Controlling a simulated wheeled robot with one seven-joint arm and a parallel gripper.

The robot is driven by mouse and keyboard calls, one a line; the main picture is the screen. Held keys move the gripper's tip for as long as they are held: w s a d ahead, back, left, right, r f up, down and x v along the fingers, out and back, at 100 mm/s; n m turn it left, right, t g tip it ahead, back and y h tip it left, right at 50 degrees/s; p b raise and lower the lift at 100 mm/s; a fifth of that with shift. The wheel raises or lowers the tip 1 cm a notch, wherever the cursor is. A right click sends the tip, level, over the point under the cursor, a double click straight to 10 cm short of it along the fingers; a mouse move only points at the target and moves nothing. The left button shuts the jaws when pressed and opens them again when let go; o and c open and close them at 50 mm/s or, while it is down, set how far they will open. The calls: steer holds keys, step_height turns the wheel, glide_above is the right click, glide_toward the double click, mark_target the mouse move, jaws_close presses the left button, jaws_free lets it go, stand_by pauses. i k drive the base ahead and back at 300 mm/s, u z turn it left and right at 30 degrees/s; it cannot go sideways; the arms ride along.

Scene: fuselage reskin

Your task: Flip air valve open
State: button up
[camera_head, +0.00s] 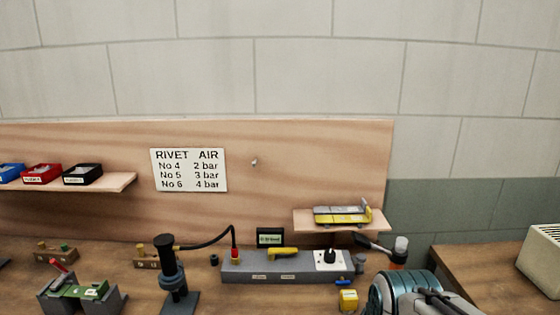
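A long grey box (262,271) stands at the back of the wooden bench. A yellow lever (283,252) lies roughly lengthwise along its top, and this looks like the air valve handle. A red fitting (235,254) with a black hose (212,243) sits on the box to the left of the lever. A white socket plate with a black plug (330,256) is at the box's right end. Part of my arm, teal and grey, shows at the bottom right. I cannot make out my gripper's fingers, and nothing of mine touches the lever.
A black tool on a stand (172,275) is left of the box. A small dark display (270,237) stands behind it. A small shelf (312,222) overhangs the box's right end.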

mark_target(272, 251)
steer(key=k, duration=1.35)
steer(key=u, duration=0.55)
steer(key=i, duration=1.5)
steer(key=z, duration=0.55)
